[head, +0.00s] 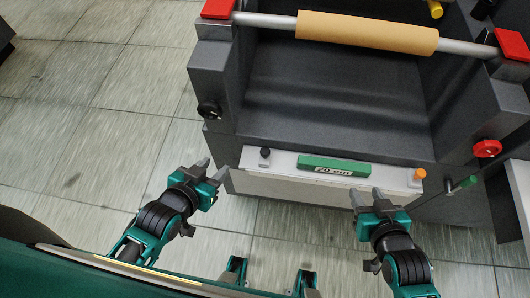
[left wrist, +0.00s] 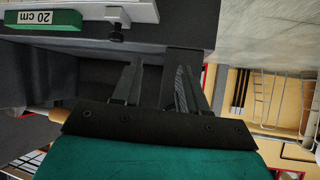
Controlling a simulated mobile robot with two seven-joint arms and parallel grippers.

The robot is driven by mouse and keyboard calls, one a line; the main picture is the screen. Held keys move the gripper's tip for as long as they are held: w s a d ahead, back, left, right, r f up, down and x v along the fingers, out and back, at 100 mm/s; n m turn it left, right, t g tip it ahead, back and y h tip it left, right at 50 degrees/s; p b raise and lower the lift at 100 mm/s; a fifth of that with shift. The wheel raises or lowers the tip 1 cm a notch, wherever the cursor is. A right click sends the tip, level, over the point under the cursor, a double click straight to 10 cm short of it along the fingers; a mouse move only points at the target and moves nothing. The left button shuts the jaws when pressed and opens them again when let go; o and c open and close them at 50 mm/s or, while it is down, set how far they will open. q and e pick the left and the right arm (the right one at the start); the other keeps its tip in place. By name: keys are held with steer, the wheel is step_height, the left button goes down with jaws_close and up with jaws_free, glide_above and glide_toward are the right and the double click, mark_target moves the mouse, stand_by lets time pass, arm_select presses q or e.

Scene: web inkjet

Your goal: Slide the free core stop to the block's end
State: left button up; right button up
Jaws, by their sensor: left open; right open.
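A green block (head: 333,166) labelled "20 cm" lies on a white ledge (head: 285,165) at the front of the dark machine. A stop with a black knob (head: 265,152) stands left of the block, with a gap between them. A stop with an orange knob (head: 418,174) stands to its right, also apart from it. I cannot tell which is the free one. The left wrist view shows the block (left wrist: 48,20) and black knob (left wrist: 115,33). My left gripper (head: 212,168) is open and empty, left of the ledge. My right gripper (head: 365,193) is open and empty, near the ledge's front right.
A brown core (head: 368,32) sits on a metal shaft between red-capped brackets above the machine's trough. A black knob (head: 209,110) is on the machine's left side, a red handwheel (head: 487,148) and a green-tipped lever (head: 467,181) on its right. The tiled floor at left is clear.

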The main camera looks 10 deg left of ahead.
arm_select(q)
steer(key=shift+o, duration=1.1)
steer(key=w+d+n+g+h+p, duration=0.1)
steer(key=w+d+n+g, duration=0.1)
steer(key=w+d, duration=0.3)
steer(key=shift+w+d+f+g+h, duration=0.25)
steer(key=shift+d+g, duration=0.25)
steer(key=shift+d, duration=0.35)
steer(key=n+g+y+p, duration=0.2)
steer(key=n+g+y, duration=0.2)
steer(key=g, duration=0.4)
glide_toward(265, 151)
steer(key=shift+h, duration=0.25)
steer(key=f+b, duration=0.1)
steer(key=f, duration=0.3)
steer(key=f+b, duration=0.1)
steer(key=f, duration=0.3)
steer(key=shift+a+f+b, duration=0.15)
steer(key=shift+a+b, duration=0.05)
steer(key=shift+b, duration=0.2)
jaws_close()
